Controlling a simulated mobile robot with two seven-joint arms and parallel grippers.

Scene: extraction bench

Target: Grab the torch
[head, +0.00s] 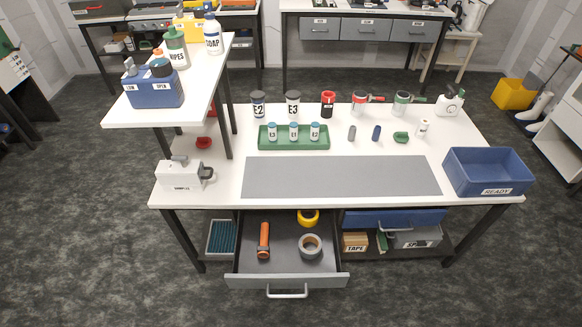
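An orange torch-shaped object (263,240) with a dark band lies lengthwise in the left part of an open drawer (285,265) under the bench. It looks like the torch. A grey tape roll (310,247) lies to its right in the same drawer, and a yellow roll (308,218) lies behind that. The drawer is pulled out toward me, with its handle (287,293) at the front. Neither of my grippers is in view.
The white bench top (215,215) carries a grey mat (340,177), a green tray (294,143) of small containers and a blue READY bin (489,172) at right. A raised shelf (140,115) stands at left. The floor before the drawer is clear.

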